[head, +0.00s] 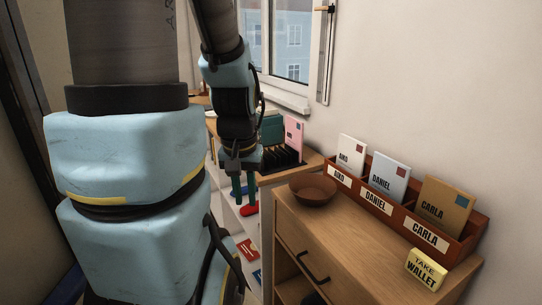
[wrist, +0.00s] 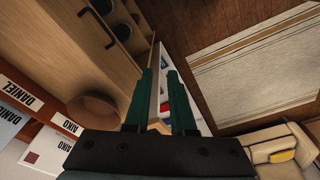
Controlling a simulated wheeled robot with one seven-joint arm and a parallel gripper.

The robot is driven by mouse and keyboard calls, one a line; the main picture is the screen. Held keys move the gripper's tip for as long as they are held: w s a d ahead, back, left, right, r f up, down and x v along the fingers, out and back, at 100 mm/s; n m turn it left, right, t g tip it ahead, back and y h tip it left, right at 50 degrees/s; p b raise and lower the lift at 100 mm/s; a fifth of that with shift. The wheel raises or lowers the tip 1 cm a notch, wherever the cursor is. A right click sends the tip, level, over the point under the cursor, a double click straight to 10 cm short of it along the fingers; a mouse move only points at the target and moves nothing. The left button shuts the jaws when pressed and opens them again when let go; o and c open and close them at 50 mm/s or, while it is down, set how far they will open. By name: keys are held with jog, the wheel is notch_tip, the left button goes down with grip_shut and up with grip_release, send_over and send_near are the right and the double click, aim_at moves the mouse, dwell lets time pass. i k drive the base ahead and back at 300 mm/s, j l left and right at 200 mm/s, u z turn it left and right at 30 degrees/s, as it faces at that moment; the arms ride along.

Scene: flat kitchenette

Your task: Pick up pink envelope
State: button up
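The pink envelope (head: 294,132) stands upright in a black slotted rack (head: 283,158) on the counter by the window, in the head view. My gripper (head: 243,188) hangs fingers-down to the left of the rack, apart from the envelope. Its dark green fingers also show in the wrist view (wrist: 166,76), with a gap between them and nothing held. I cannot make out the pink envelope in the wrist view.
A teal item (head: 271,130) stands left of the envelope. A wooden cabinet (head: 345,238) nearer me carries a brown bowl (head: 313,190), a red-brown letter holder (head: 428,237) with named envelopes, and a yellow note (head: 427,269). White shelves (head: 232,222) lie below my gripper.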

aim_at(294, 130)
jog(key=i+j+u, duration=0.15)
jog(key=j+u, duration=0.2)
jog(key=i+j+u, duration=0.2)
jog(key=u, duration=0.15)
jog(key=i+j+u, duration=0.35)
jog(key=k+l, duration=0.1)
